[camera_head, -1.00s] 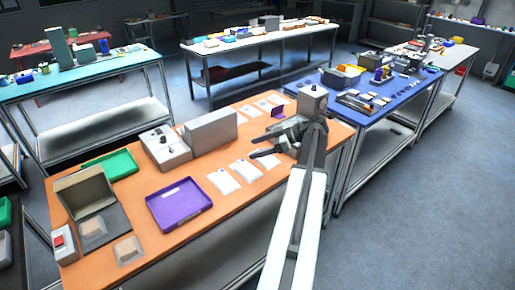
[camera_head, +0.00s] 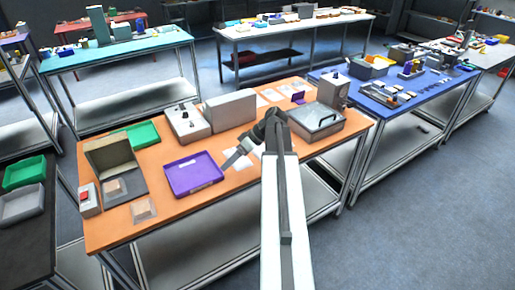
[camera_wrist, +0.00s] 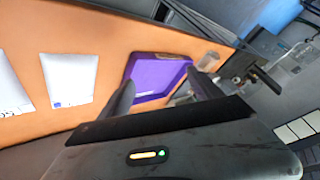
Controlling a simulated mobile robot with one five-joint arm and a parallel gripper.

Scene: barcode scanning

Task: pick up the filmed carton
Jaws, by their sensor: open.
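A small tan carton in clear film (camera_head: 143,209) sits on the orange table (camera_head: 240,170) near its front left edge. A second similar pale carton (camera_head: 115,187) lies on the dark plate of a hinged press to its left. In the wrist view a small filmed carton (camera_wrist: 209,61) shows past the purple tray; I cannot tell for sure which one it is. My gripper (camera_head: 240,153) is open and empty above the table, right of the purple tray and well apart from both cartons. Its two fingers also show in the wrist view (camera_wrist: 160,84).
The purple tray (camera_head: 180,192) lies between my gripper and the cartons. White bags (camera_wrist: 69,78) lie beside it. A press with a raised lid (camera_head: 110,153), a red-button box (camera_head: 89,199), a grey machine (camera_head: 186,122) and a clear-lidded box (camera_head: 316,120) stand on the table.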

